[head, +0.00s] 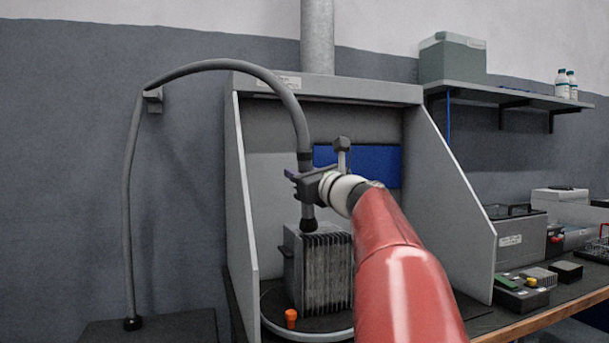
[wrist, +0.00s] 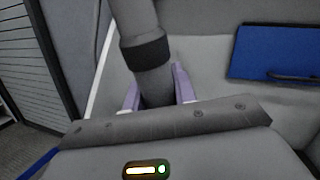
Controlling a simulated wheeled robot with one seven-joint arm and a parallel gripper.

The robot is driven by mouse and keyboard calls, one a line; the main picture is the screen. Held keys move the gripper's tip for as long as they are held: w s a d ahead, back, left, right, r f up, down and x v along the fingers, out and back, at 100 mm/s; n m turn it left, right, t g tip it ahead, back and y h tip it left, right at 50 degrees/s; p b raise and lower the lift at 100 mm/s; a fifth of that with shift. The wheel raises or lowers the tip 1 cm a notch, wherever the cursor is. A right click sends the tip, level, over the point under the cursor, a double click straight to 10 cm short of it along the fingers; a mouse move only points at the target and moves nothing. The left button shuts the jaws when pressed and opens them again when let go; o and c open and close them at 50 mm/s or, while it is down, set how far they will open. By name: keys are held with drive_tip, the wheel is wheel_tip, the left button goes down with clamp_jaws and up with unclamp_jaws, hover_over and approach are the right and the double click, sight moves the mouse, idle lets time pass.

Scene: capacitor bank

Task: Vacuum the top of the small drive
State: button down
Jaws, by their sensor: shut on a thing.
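The small drive (head: 318,268) is a grey finned box standing upright inside the booth. My gripper (head: 305,178) is above it, shut on the vacuum hose (head: 303,130), a grey tube with a dark collar. The hose's dark nozzle (head: 308,225) points down at the drive's top, near its left part. I cannot tell whether it touches. In the wrist view the hose (wrist: 153,80) stands between the two purple fingers of my gripper (wrist: 158,88). The drive and nozzle are not visible there. My arm hides the drive's right side in the head view.
The booth has side walls (head: 450,200) at left and right and a blue panel (head: 385,165) at its back. An orange knob (head: 291,316) stands in front of the drive. The hose arches left to a wall bracket (head: 153,100). The right bench (head: 530,318) holds several small parts.

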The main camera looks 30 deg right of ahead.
drive_tip(key=shift+w+r, duration=0.1)
idle(0.6)
drive_tip(key=w, duration=0.2)
drive_tip(key=w+d+p, duration=0.1)
drive_tip(key=shift+w+p, duration=0.3)
drive_tip(key=shift+w, duration=0.05)
drive_tip(key=shift+d, duration=0.1)
idle(0.8)
drive_tip(key=shift+s+d+p, duration=0.25)
drive_tip(key=shift+d, duration=0.6)
drive_tip(key=shift+s+d+p, duration=0.2)
drive_tip(key=shift+d, duration=0.75)
drive_tip(key=shift+s+d+p, duration=0.25)
drive_tip(key=shift+d+p, duration=0.05)
drive_tip(key=shift+d, duration=0.55)
drive_tip(key=shift+s+d+p, duration=0.2)
drive_tip(key=shift+d+p, duration=0.1)
drive_tip(key=shift+d, duration=0.55)
